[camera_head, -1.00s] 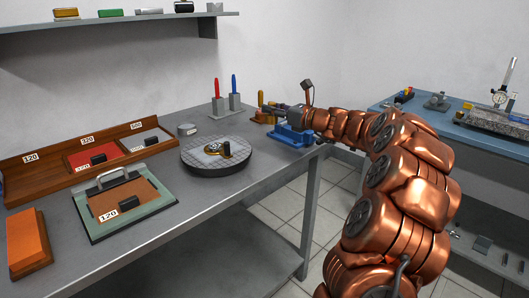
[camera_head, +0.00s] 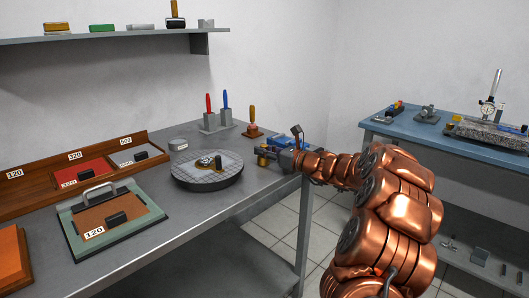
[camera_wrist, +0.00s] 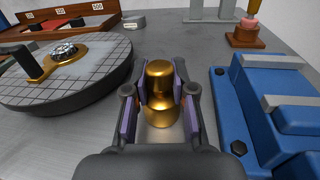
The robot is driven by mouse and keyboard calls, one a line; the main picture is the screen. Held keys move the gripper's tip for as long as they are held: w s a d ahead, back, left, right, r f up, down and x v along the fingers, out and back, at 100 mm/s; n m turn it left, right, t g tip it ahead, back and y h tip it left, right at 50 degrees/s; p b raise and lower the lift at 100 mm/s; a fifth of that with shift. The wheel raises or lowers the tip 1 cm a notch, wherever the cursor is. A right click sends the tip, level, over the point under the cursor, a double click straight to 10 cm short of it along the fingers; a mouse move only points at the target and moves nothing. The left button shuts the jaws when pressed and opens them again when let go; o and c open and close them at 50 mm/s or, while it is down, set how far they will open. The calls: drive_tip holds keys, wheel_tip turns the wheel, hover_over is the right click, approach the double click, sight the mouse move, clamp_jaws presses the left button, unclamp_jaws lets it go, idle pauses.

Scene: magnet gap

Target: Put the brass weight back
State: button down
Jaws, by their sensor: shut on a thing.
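The brass weight (camera_wrist: 159,72) is a shiny knobbed cylinder in the wrist view. My gripper (camera_wrist: 159,98) is shut on it, with a purple pad on either side. In the head view the weight (camera_head: 262,157) and my gripper (camera_head: 270,156) are over the bench between the round plate and the blue vise. Whether the weight's base touches the bench is hard to tell.
The blue vise (camera_wrist: 262,118) stands close on the right of my gripper. Behind are a wooden-based tool (camera_head: 252,131) and red and blue handled tools (camera_head: 217,118) in grey blocks. A grey tin (camera_head: 178,144) stands behind the plate. A green-framed board (camera_head: 148,221) lies left.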

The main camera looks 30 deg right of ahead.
drive_tip(key=c, duration=1)
unclamp_jaws()
drive_tip(key=shift+o, duration=0.2)
drive_tip(key=shift+s+d+r, duration=0.1)
drive_tip(key=shift+s+d, duration=0.1)
drive_tip(key=shift+s, duration=0.1)
drive_tip(key=p+v, duration=0.1)
drive_tip(key=v, duration=1)
drive_tip(key=shift+s, duration=0.15)
